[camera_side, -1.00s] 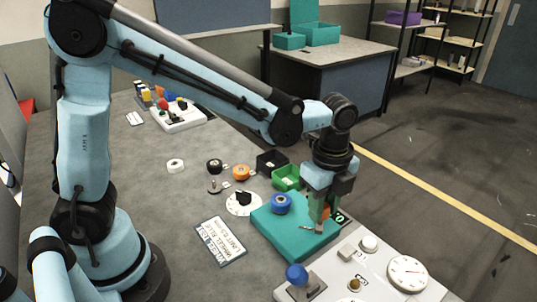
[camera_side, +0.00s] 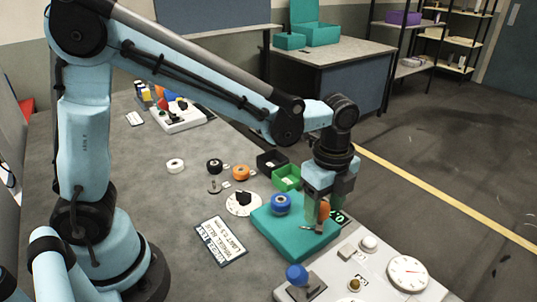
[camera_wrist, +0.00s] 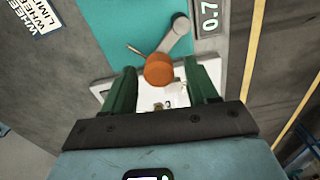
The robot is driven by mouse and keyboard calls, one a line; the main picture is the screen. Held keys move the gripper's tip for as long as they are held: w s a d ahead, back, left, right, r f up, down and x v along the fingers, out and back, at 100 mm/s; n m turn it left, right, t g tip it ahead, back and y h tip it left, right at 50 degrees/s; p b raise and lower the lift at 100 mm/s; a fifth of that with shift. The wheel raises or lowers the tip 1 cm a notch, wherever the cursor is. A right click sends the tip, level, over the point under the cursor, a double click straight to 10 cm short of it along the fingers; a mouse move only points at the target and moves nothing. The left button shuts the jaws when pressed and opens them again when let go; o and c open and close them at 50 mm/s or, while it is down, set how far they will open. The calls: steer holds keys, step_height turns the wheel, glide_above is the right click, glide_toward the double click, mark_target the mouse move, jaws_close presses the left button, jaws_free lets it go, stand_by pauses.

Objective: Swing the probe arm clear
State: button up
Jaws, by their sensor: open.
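The probe arm shows in the wrist view as a short grey lever (camera_wrist: 174,36) with an orange knob (camera_wrist: 159,70) at its near end. It lies over the teal block (camera_wrist: 115,25). My gripper (camera_wrist: 163,86) is open, with one green finger on each side of the orange knob. No firm contact with the knob shows. In the side view my gripper (camera_side: 317,214) points down over the right part of the teal block (camera_side: 290,240). The orange knob (camera_side: 323,210) shows beside its fingers, which partly hide the lever.
A small display (camera_wrist: 209,14) stands beside the lever. A white panel with a dial (camera_side: 407,273) and a blue knob (camera_side: 297,275) is in front. A green bin (camera_side: 287,177), a black bin (camera_side: 271,161) and a label sheet (camera_side: 221,241) lie nearby.

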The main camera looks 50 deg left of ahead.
step_height(320, 180, up, 12)
stand_by(0.6)
